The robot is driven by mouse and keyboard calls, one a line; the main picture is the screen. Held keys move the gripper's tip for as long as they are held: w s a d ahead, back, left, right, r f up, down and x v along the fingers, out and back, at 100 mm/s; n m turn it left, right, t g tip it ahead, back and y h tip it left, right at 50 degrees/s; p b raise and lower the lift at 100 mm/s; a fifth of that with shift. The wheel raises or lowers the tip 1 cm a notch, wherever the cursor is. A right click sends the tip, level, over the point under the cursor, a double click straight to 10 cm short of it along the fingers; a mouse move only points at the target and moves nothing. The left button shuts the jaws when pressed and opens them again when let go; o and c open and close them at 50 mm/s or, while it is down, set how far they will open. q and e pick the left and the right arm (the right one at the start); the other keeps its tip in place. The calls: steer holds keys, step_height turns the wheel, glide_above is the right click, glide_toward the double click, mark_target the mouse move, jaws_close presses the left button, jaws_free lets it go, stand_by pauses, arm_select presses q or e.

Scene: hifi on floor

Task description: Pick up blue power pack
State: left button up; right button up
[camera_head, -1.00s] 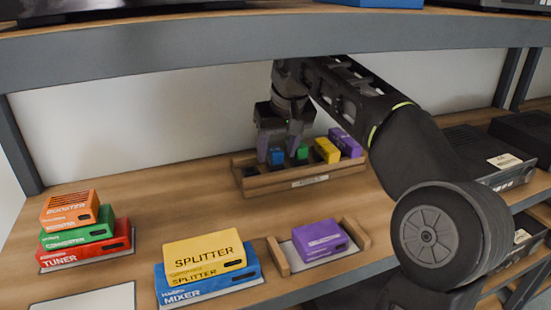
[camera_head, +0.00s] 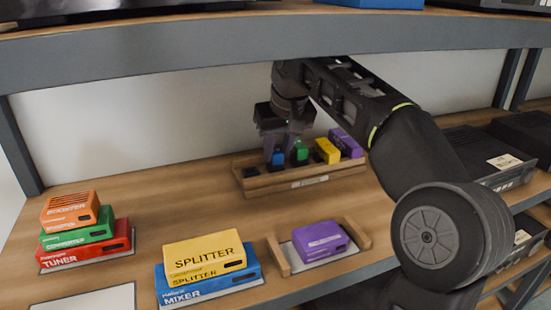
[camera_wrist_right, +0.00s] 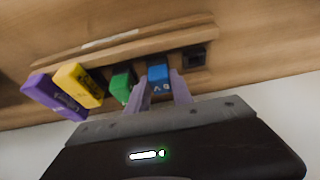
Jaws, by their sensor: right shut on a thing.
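The blue power pack (camera_head: 278,159) is a small blue block at the left part of a wooden rack (camera_head: 290,184) on the shelf. It also shows in the right wrist view (camera_wrist_right: 158,74), between my two purple-grey fingers. My right gripper (camera_head: 279,152) reaches down from above and is shut on the blue power pack, which still appears to be in or just at its slot. Its fingers partly hide the pack. My left gripper is not in view.
A green pack (camera_head: 299,155), yellow pack (camera_head: 327,151) and purple pack (camera_head: 346,143) stand right of the blue one. An empty dark slot (camera_wrist_right: 194,56) lies on its other side. Stacked boxes (camera_head: 85,235) and (camera_head: 205,262) and a purple box (camera_head: 320,241) stand in front. An upper shelf edge (camera_head: 280,42) is overhead.

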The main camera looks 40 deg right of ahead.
jaws_close()
steer(key=shift+r, duration=0.1)
